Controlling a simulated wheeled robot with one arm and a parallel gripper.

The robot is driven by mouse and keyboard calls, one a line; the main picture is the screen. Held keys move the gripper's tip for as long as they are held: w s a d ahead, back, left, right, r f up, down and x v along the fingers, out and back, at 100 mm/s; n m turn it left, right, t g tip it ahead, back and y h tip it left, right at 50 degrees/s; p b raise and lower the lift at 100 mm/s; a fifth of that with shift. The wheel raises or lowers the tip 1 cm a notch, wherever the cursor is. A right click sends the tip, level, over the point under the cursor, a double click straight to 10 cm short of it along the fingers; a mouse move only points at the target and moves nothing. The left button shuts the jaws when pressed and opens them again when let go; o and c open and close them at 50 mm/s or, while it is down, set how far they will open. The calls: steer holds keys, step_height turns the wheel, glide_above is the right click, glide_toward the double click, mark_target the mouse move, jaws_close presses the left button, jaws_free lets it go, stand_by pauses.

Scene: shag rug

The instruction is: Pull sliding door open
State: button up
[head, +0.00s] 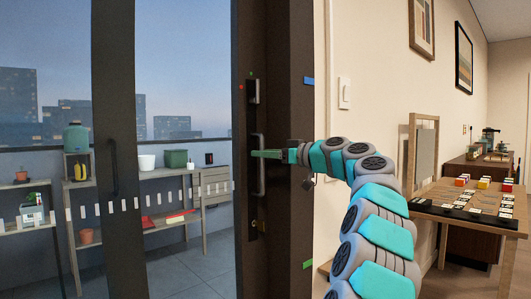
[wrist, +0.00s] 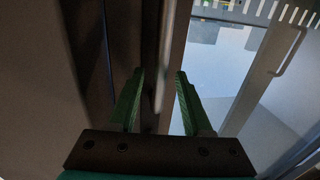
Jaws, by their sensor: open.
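The sliding door is a dark-framed glass door (head: 246,200) on the left in the head view. Its vertical grey bar handle (head: 261,180) is on the frame near the wall. My gripper (head: 258,154) reaches from the right at the handle's upper part. In the wrist view my gripper (wrist: 158,74) has its two green fingers apart. A pale vertical bar (wrist: 161,65), apparently the handle, runs between them. I cannot tell whether either finger touches it. The glass is seen right of the fingers in the wrist view.
A second dark upright (head: 113,70) with its own handle (head: 113,167) stands further left. Beyond the glass is a balcony with shelves and pots. A wooden table (head: 478,205) with small blocks stands at right by the beige wall (head: 370,70).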

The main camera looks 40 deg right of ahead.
steer(key=shift+w, duration=0.7)
steer(key=shift+a, duration=0.1)
jaws_close()
stand_by(0.9)
